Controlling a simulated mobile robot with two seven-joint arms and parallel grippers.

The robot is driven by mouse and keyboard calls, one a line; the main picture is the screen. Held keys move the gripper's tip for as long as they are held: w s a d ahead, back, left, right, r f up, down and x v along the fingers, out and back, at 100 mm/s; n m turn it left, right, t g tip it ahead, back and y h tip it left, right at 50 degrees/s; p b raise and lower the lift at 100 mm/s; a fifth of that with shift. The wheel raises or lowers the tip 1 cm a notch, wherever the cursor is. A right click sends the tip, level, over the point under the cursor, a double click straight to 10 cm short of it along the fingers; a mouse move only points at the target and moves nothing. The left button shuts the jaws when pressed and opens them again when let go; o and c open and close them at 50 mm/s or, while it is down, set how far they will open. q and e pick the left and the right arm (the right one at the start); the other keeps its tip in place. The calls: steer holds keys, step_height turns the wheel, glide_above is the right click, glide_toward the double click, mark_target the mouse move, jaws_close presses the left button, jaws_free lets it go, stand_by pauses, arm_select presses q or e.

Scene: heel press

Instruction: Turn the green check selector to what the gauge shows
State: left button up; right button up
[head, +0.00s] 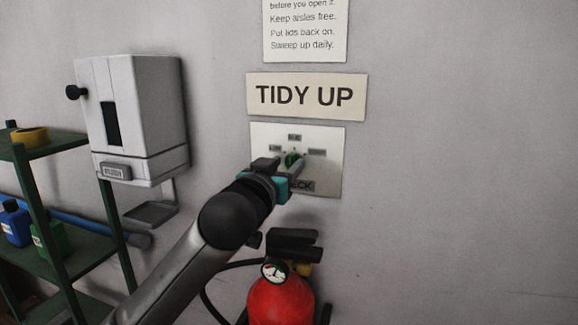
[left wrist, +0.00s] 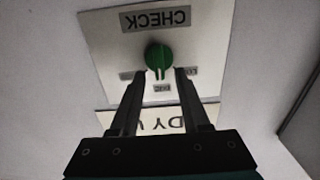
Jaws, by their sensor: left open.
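The green check selector (head: 292,158) is a round knob on a pale plate (head: 330,140) on the wall, with small labels at its left, top and right. The left wrist view shows the knob (left wrist: 158,56) upside down, near the CHECK label (left wrist: 156,18). My left gripper (head: 281,168) is open, its fingers toward the plate. In the left wrist view its fingertips (left wrist: 158,74) stand apart on either side of the knob's lower part; contact is unclear. The knob's pointing direction is unclear. The gauge (head: 274,272) is a small dial on the red fire extinguisher (head: 281,302); its needle is too small to read. My right gripper is out of view.
A TIDY UP sign (head: 306,96) is above the plate, with a notice (head: 305,30) higher up. A grey dispenser (head: 135,115) hangs at left, beside a green shelf (head: 60,145) with bottles and yellow tape (head: 30,137). The wall at right is clear.

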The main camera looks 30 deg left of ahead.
arm_select(q)
steer(key=shift+x, duration=1.1)
jaws_close()
